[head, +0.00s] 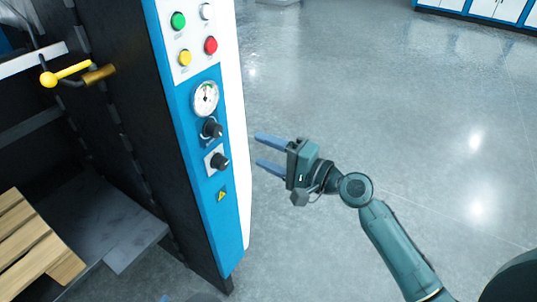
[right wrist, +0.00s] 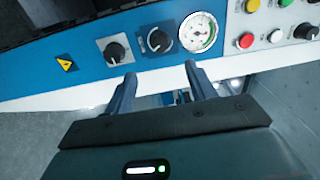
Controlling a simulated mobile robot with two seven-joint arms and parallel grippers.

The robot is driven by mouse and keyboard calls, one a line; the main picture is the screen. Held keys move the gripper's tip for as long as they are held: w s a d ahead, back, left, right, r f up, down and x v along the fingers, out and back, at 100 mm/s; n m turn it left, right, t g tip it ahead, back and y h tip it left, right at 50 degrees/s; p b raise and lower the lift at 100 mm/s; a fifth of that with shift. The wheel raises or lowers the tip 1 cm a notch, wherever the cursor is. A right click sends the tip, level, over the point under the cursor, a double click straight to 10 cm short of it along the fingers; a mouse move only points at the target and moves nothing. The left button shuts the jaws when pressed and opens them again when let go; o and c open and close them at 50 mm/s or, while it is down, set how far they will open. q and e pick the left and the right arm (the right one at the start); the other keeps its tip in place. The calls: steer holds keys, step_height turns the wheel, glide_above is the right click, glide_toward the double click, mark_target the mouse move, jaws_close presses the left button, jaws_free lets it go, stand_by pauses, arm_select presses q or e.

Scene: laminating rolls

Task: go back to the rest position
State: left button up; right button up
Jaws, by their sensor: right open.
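My right gripper (head: 268,154) is open and empty. In the head view it is to the right of a blue and white control panel (head: 228,215), with its two fingers pointing left toward the panel. In the right wrist view the fingers (right wrist: 158,85) stand apart below the panel's two black knobs and gauge, with nothing between them. I cannot tell from these views whether a fingertip touches the panel. My left gripper is not in view.
The panel carries a gauge (head: 205,97), black knobs (head: 219,161) and coloured buttons (head: 211,45). A yellow-knobbed lever (head: 66,73) and a wooden pallet (head: 30,245) are at the left. Open grey floor (head: 400,110) lies to the right, with cabinets (head: 490,10) far behind.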

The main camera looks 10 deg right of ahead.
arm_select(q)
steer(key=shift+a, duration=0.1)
arm_select(e)
steer(key=shift+s+f, duration=0.1)
stand_by(0.3)
arm_select(q)
steer(key=p, duration=0.1)
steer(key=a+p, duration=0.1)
steer(key=p, duration=0.1)
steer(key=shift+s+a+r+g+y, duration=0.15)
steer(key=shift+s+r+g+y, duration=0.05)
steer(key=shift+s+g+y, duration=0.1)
arm_select(e)
steer(key=s+d+f+n+g+h, duration=0.2)
steer(key=s+f+n+h, duration=0.7)
steer(key=s+f, duration=1)
steer(key=s+d+n, duration=0.1)
steer(key=n, duration=0.1)
steer(key=shift+s+d+n, duration=0.15)
steer(key=shift+d+n, duration=0.05)
steer(key=shift+n, duration=0.2)
